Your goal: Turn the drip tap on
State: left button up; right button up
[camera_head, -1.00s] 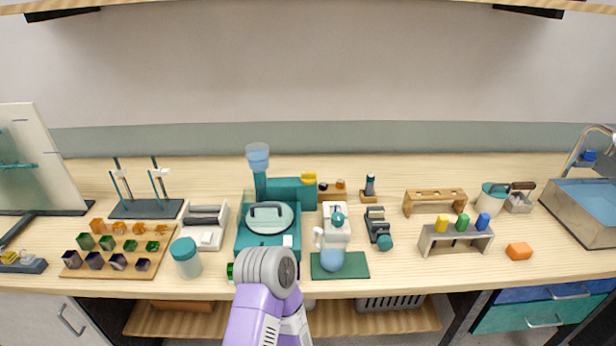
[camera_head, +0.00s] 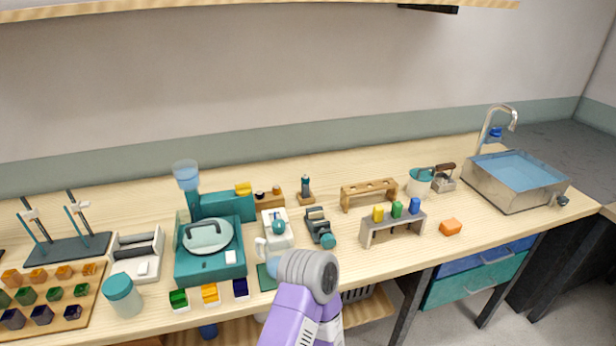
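A teal machine (camera_head: 178,268) stands on the bench, left of centre in the head view. It has a round pale disc (camera_head: 208,236) with a dark curved bar over it. A light blue cup (camera_head: 186,172) stands on a teal post at its back left. I cannot make out a separate drip tap on this machine. A curved metal faucet (camera_head: 510,112) with a blue part (camera_head: 495,133) stands behind the sink (camera_head: 495,193) at the right. One of my arms, purple with a grey joint, rises at bottom centre. Neither gripper shows.

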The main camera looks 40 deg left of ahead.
aim_at(243, 190)
jog(key=z, duration=0.85)
jog(key=i, duration=1.5)
jog(key=u, duration=4.2)
